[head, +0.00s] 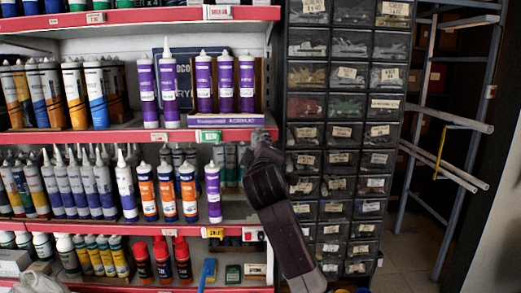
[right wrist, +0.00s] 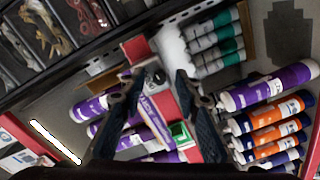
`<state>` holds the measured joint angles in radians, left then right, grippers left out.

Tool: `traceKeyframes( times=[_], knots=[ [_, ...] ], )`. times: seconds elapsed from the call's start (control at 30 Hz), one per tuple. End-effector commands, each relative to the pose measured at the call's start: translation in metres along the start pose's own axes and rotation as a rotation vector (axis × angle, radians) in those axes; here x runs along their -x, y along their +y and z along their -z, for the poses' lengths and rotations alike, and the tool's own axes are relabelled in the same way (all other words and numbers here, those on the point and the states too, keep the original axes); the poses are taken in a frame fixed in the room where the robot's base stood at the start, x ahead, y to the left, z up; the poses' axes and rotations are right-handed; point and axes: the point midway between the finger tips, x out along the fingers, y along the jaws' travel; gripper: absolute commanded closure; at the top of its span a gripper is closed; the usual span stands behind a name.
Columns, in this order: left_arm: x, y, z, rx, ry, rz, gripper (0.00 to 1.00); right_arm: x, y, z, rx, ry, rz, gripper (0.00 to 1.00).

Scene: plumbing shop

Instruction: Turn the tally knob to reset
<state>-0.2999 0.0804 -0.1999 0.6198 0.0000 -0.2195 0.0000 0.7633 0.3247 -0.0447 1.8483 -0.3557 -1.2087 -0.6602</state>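My right arm reaches up from the bottom in the head view, and my right gripper (head: 262,138) is at the right end of the middle red shelf edge. In the right wrist view the right gripper (right wrist: 157,82) has its two dark fingers apart. Between the fingertips, at the red shelf edge, is a small grey and dark round part (right wrist: 158,76) that looks like the tally knob. I cannot tell whether either finger touches it. In the head view the gripper hides the knob. My left gripper is in neither view.
Shelves with red edges (head: 110,132) hold purple tubes (head: 226,82) and several other cartridges close to the gripper. A dark drawer cabinet (head: 345,130) stands just right of it. A metal rack (head: 430,120) is farther right, with bare floor (head: 410,260) below.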

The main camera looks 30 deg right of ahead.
Motion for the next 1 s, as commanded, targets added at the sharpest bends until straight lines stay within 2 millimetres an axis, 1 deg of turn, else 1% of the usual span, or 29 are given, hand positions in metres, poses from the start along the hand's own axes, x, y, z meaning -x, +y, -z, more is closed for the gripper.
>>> traceKeyframes(
  times=[0.13,0.27,0.5,0.7,0.83,1.0],
  knots=[
    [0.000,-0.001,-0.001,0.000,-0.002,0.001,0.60,0.006,0.000,0.001,0.001,0.001,-0.001,0.70],
    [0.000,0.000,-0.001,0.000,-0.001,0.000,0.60,0.022,0.000,0.001,0.001,0.002,-0.001,0.70],
    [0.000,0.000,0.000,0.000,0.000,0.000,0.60,0.069,0.000,0.001,-0.002,0.004,-0.001,0.70],
    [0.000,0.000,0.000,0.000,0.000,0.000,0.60,0.102,0.000,0.001,-0.001,0.003,-0.001,0.70],
    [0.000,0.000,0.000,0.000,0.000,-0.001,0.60,0.115,-0.001,0.000,0.000,0.001,0.001,0.70],
    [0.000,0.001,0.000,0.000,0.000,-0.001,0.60,0.120,-0.001,0.000,0.000,0.000,0.002,0.70]
  ],
)
